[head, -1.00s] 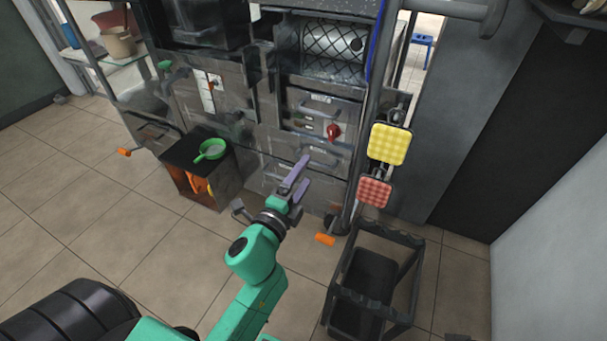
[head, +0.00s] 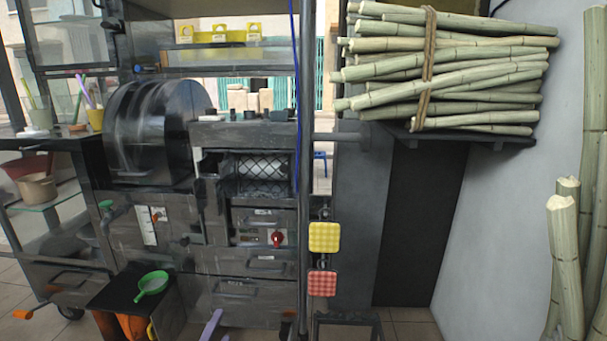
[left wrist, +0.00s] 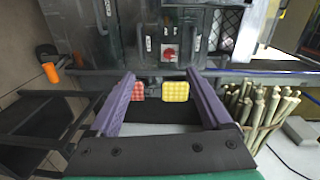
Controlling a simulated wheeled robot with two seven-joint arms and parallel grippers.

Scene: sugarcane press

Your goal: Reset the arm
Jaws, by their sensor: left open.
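My left gripper (left wrist: 163,110) shows in the left wrist view with its two purple fingers spread wide and nothing between them. In the head view only a purple finger (head: 211,325) shows at the bottom edge, in front of the lower drawers of the sugarcane press cart (head: 255,268). The fingers point toward the cart's front but appear apart from it. My right gripper is in neither view.
A yellow pad (head: 324,237) and a red pad (head: 322,284) hang by the cart's right post. A black box with a green strainer (head: 152,284) stands at lower left. Bundled sugarcane (head: 450,75) lies on a shelf at upper right. A dark frame (head: 347,325) stands below the pads.

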